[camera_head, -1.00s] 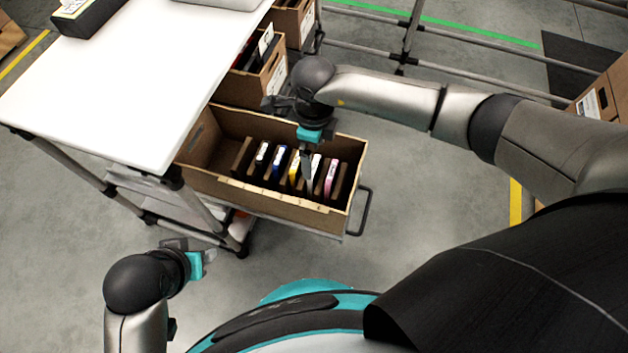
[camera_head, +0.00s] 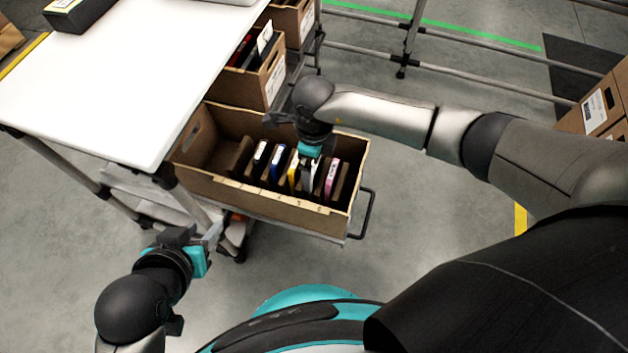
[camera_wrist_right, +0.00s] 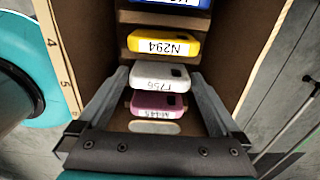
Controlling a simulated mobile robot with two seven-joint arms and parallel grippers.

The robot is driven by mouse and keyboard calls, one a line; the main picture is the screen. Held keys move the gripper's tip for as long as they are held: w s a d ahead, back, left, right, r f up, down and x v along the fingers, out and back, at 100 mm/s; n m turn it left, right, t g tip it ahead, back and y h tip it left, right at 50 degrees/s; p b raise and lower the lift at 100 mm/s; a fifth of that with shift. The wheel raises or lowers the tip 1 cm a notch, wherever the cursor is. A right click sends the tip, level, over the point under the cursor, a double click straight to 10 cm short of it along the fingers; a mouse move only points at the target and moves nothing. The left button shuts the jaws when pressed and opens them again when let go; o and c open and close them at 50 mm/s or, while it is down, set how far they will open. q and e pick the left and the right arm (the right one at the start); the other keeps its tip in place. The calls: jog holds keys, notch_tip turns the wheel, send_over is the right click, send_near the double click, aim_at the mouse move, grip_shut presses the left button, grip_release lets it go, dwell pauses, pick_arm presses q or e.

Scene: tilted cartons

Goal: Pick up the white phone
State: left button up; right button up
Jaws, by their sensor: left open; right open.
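The white phone (camera_wrist_right: 160,82) stands in a slot of the cardboard carton (camera_head: 240,190), between the yellow phone (camera_wrist_right: 163,45) and the pink phone (camera_wrist_right: 158,105). In the head view the white phone (camera_head: 312,174) is partly hidden by my right gripper (camera_head: 308,164). In the right wrist view the two fingers of my right gripper (camera_wrist_right: 160,74) are open, one on each side of the white phone, with its label end between them. I cannot tell if they touch it. My left gripper (camera_head: 214,236) is open and empty, low in front of the carton.
More cartons (camera_head: 258,82) stand behind. A metal handle (camera_head: 367,212) sticks out at the right.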

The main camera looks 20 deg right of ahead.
jog(key=shift+f, duration=0.35)
jog(key=shift+c, duration=0.2)
jog(key=c, duration=0.9)
